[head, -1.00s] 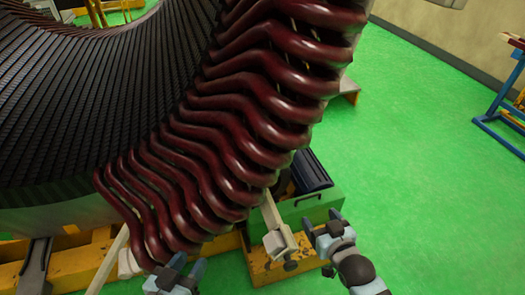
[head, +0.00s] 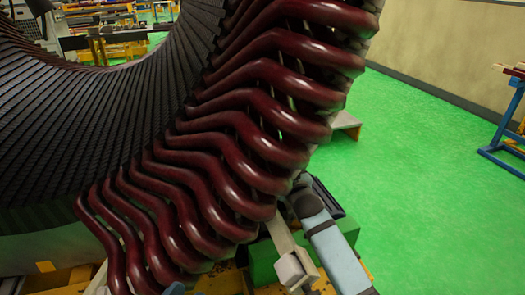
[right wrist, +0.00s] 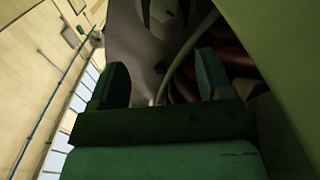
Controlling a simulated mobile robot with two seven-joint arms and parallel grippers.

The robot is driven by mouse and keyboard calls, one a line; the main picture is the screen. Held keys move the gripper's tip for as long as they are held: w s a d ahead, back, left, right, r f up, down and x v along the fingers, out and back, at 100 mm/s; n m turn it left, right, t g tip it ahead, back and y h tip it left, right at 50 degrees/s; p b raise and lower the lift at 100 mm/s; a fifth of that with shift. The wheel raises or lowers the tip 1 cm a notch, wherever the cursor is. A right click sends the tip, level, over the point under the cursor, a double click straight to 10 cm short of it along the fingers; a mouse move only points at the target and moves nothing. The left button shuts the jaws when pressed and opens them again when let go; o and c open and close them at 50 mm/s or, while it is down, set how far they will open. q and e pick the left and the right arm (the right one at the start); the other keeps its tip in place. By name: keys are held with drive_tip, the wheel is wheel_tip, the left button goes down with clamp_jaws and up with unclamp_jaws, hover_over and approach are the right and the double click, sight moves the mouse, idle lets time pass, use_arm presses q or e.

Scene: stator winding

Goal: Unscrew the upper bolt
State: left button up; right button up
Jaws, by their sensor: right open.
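I cannot make out the upper bolt in either view. The stator shows in the head view as a dark ribbed core (head: 90,120) with glossy dark red coil ends (head: 225,165). My right arm comes up from the lower right, and its gripper end is by the lower coils, partly hidden. In the right wrist view my right gripper (right wrist: 160,75) is open, its two dark fingers apart with nothing clearly between them. Beyond them are a grey surface, a pale curved strip and reddish coils (right wrist: 238,68) in shadow. Only a sliver of my left gripper (head: 176,288) shows at the bottom edge.
A pale bar with a block (head: 291,268) at its lower end stands beside the lower coils. A green box (head: 263,258) is close to it, near my right arm. Open green floor (head: 420,180) lies to the right, with a blue trestle (head: 502,130) at the far right.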

drive_tip(key=b+x, duration=0.1)
drive_tip(key=x, duration=0.3)
drive_tip(key=b+x, duration=0.2)
drive_tip(key=x, duration=0.3)
drive_tip(key=b+x, duration=0.2)
drive_tip(key=x, duration=0.3)
drive_tip(key=shift+w+a, duration=0.1)
drive_tip(key=shift+a, duration=0.25)
use_arm(q)
drive_tip(key=f, duration=0.1)
drive_tip(key=d+f+h, duration=0.1)
drive_tip(key=f, duration=0.1)
drive_tip(key=shift+s+m+g, duration=0.1)
drive_tip(key=shift+m+g, duration=0.2)
drive_tip(key=shift+g, duration=0.1)
drive_tip(key=shift+r, duration=0.1)
use_arm(e)
drive_tip(key=c, duration=0.9)
